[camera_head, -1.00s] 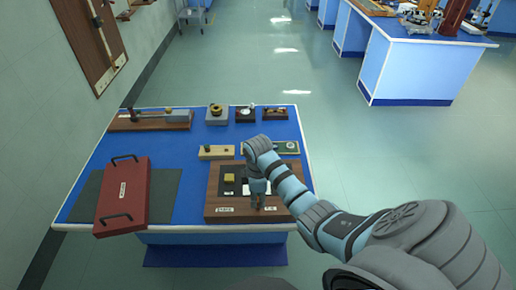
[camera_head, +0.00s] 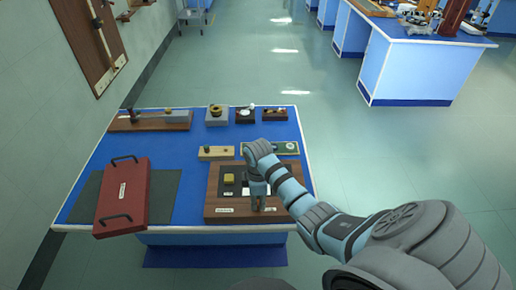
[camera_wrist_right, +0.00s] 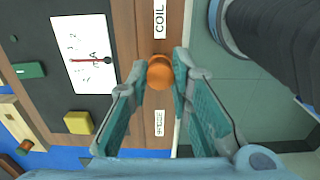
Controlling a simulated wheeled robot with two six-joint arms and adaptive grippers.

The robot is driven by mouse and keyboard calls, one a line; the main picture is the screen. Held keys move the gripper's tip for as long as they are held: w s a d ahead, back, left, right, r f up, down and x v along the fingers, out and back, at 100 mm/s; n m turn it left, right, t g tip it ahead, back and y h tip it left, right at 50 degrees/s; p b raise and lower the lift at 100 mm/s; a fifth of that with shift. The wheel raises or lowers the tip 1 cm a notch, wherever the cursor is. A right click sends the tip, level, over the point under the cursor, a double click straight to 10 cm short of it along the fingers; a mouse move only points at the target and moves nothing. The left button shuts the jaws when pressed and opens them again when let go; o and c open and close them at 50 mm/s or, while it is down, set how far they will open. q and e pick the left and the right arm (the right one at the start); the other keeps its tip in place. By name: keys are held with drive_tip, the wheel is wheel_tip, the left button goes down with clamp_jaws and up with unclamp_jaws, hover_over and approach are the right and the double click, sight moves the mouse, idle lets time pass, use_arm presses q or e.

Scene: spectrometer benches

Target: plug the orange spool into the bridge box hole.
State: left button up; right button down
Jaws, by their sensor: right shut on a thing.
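The bridge box (camera_head: 212,199) is a brown wooden box with a dark top panel at the front right of the blue bench. My right gripper (camera_head: 258,205) points down over the box's front right part. In the right wrist view my right gripper (camera_wrist_right: 166,68) is shut on the orange spool (camera_wrist_right: 159,73), which shows between the fingertips over the wooden strip. The hole is not visible, and I cannot tell whether the spool touches the box. My left gripper is out of view.
A red lid-like panel (camera_head: 124,196) with two dark handles lies at the left of the bench. A yellow block (camera_head: 229,177) sits on the box.

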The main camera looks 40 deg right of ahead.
drive_tip(key=shift+f, duration=0.95)
idle(0.4)
drive_tip(key=c, duration=1.5)
unclamp_jaws()
drive_tip(key=shift+o, duration=0.3)
drive_tip(key=o, duration=0.5)
wheel_tip(320, 180, up, 8)
drive_tip(key=shift+f, duration=0.25)
